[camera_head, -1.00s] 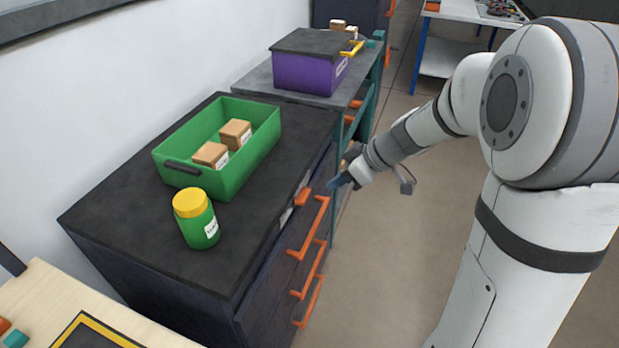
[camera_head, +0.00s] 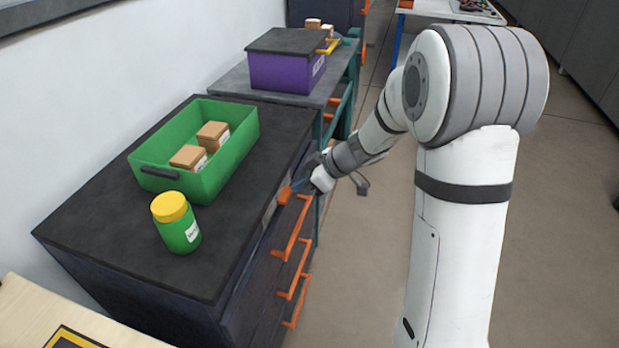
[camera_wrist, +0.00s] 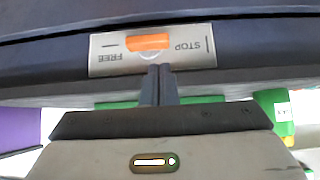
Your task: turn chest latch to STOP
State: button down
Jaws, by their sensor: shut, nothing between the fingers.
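The chest (camera_head: 262,262) is a dark drawer cabinet with orange handles. Its orange latch (camera_head: 284,196) sits near the top of the front face. In the wrist view, which shows the lettering upside down, the latch (camera_wrist: 148,42) lies horizontal on a pale plate (camera_wrist: 105,66) marked FREE and STOP. It is parallel to the dash at FREE and square to the upright bar at STOP. My gripper (camera_head: 299,187) is beside the latch; in the wrist view its fingertips (camera_wrist: 159,70) are shut and empty, pointing at the plate just below the latch. Contact cannot be told.
On the chest top are a green bin (camera_head: 190,185) with two brown boxes and a green jar (camera_head: 181,236) with a yellow lid. A purple box (camera_head: 280,72) stands on the bench behind. Orange drawer handles (camera_head: 293,228) stick out below the latch. Floor at right is open.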

aim_at(281, 197)
jog(key=shift+x, duration=2.4)
jog(key=shift+w+d+f, duration=0.1)
jog(key=shift+d+f, duration=0.05)
